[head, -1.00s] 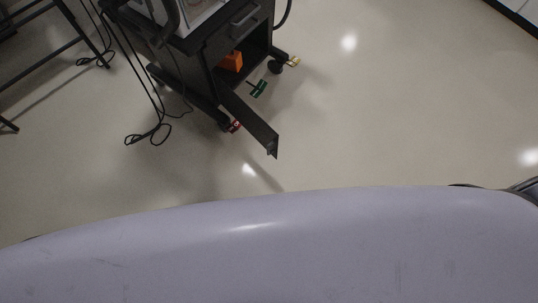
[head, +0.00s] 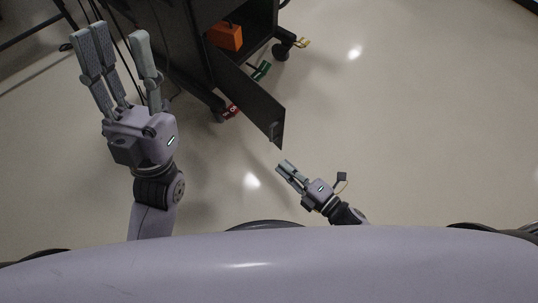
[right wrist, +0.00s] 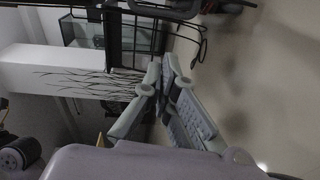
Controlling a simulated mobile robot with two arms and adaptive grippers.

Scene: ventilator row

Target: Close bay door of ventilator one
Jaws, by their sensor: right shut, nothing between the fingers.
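The black ventilator cart (head: 172,45) stands at the top of the head view. Its bay door (head: 250,102), a dark flat panel, is swung open and sticks out toward me, with a small handle near its free end. My right gripper (head: 284,168) is shut and empty, just below the door's free end, with a small gap visible in the picture. In the right wrist view its fingertips (right wrist: 164,68) meet; I cannot make out the door there. My left gripper (head: 116,38) is open and empty, left of the cart, its fingers pointing up the picture.
An orange box (head: 226,36) sits inside the open bay. Casters with red (head: 231,111), green (head: 262,70) and yellow (head: 302,43) tabs show at the cart's base. Dark cables and a frame are at the upper left. The floor (head: 420,120) to the right is clear.

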